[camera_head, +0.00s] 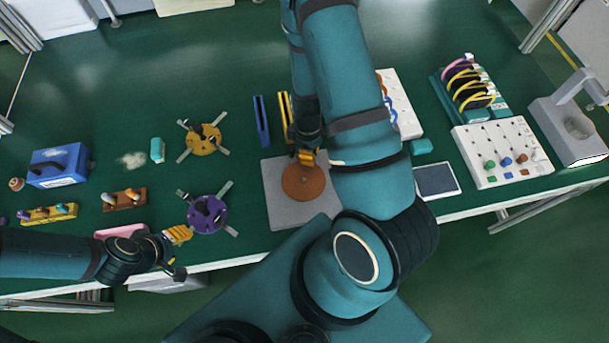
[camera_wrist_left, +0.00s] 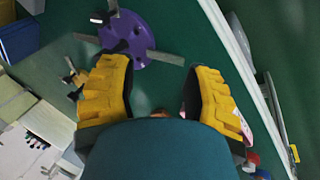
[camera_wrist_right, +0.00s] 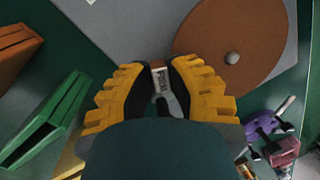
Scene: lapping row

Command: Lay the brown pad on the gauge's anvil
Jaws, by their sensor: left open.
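A flat brown disc (camera_head: 305,184), the only large brown pad-like thing I see, lies on a grey plate (camera_head: 285,218). A small grey knob shows on the disc (camera_wrist_right: 240,25) in the right wrist view. The gauge (camera_head: 556,118), a grey frame with an arm over a round dark anvil (camera_head: 579,128), stands at the far right. My right gripper (camera_head: 306,157) is at the disc's back edge. Between its fingers (camera_wrist_right: 160,85) a small grey piece with a lettered label shows; whether it is gripped is unclear. My left gripper (camera_head: 184,253) is open by the front edge.
Purple (camera_head: 207,213) and yellow (camera_head: 203,140) armed discs stand left of the plate. Blue (camera_head: 261,121) and yellow (camera_head: 284,112) slotted holders stand behind it. My right arm hides the middle.

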